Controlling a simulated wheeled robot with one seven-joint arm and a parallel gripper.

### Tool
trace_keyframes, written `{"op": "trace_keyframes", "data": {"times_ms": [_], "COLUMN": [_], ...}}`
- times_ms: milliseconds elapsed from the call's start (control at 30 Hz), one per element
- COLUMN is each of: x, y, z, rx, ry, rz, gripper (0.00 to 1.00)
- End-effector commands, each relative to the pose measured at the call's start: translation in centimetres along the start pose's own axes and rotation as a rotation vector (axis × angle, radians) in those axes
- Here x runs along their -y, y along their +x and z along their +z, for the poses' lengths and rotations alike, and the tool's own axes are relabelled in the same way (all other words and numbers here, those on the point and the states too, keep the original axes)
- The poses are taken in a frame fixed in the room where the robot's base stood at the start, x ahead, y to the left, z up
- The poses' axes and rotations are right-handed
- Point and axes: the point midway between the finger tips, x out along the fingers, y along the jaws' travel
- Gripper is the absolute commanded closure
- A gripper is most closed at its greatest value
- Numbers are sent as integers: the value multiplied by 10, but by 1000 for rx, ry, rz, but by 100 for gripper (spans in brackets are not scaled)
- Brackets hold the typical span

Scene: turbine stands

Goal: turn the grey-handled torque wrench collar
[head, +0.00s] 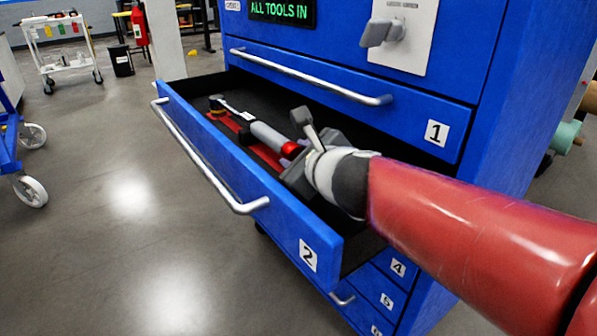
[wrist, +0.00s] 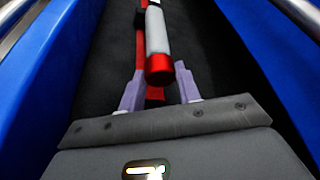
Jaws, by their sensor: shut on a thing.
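The torque wrench (head: 237,119) lies in the open drawer 2, with a grey handle (head: 265,136) and a red collar (head: 291,148) at its near end. In the wrist view the grey handle (wrist: 156,30) runs away from me and the red collar (wrist: 159,68) is at its near end. My gripper (head: 289,157) reaches into the drawer from the right. In the wrist view its two pale fingers (wrist: 159,77) stand on either side of the collar, shut on it. The fingertips' contact is partly hidden in the head view.
The blue drawer 2 (head: 322,235) is pulled out, with a dark liner and a red strip under the wrench. Drawer 1 (head: 410,120) is shut above. A sign (head: 282,10) reads "ALL TOOLS IN". A trolley (head: 62,55) stands far left; open floor (head: 110,200) lies left.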

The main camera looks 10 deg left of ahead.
Motion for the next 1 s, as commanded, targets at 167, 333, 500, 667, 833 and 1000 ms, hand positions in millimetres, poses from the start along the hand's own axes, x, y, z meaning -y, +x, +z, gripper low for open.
{"op": "trace_keyframes", "data": {"times_ms": [167, 333, 500, 667, 833, 1000], "x": [-2, -1, -1, -1, -1, -1], "y": [1, 0, 0, 0, 0, 0], "z": [-2, -1, -1, -1, 0, 0], "rx": [-2, -3, -3, -3, -2, -2], "ry": [-70, -77, -76, -76, -75, -75], "rz": [-29, -30, -30, -30, -31, -31], "gripper": [90, 90, 63, 45, 45, 45]}}
